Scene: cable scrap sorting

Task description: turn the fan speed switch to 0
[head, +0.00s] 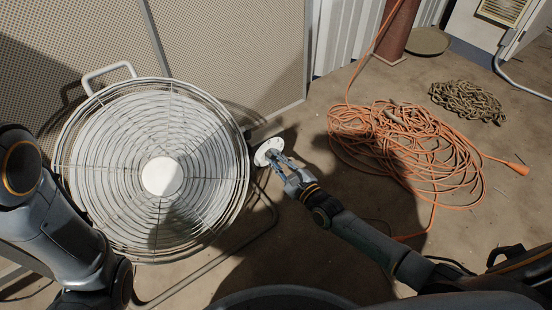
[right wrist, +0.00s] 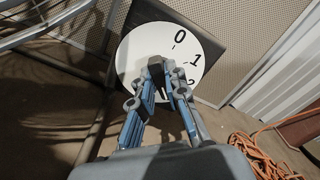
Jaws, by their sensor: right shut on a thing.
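The fan (head: 162,176) is a large round wire-caged fan with a white hub, at the left of the head view. Its speed switch has a white round dial (head: 261,150) on the cage's right side. In the right wrist view the dial (right wrist: 138,48) shows 0 at the top, then 1 and 2 down its right side. My right gripper (head: 275,158) is at the dial's middle, shut on the switch knob. In the right wrist view its fingers (right wrist: 168,77) cover most of the knob, so I cannot tell which mark it points to. My left gripper is out of view.
A tangled orange cable (head: 400,145) lies on the floor to the right, with a coiled chain or rope (head: 467,101) beyond it. A perforated panel (head: 230,50) stands behind the fan. The fan's tubular stand (head: 205,268) reaches along the floor below the dial.

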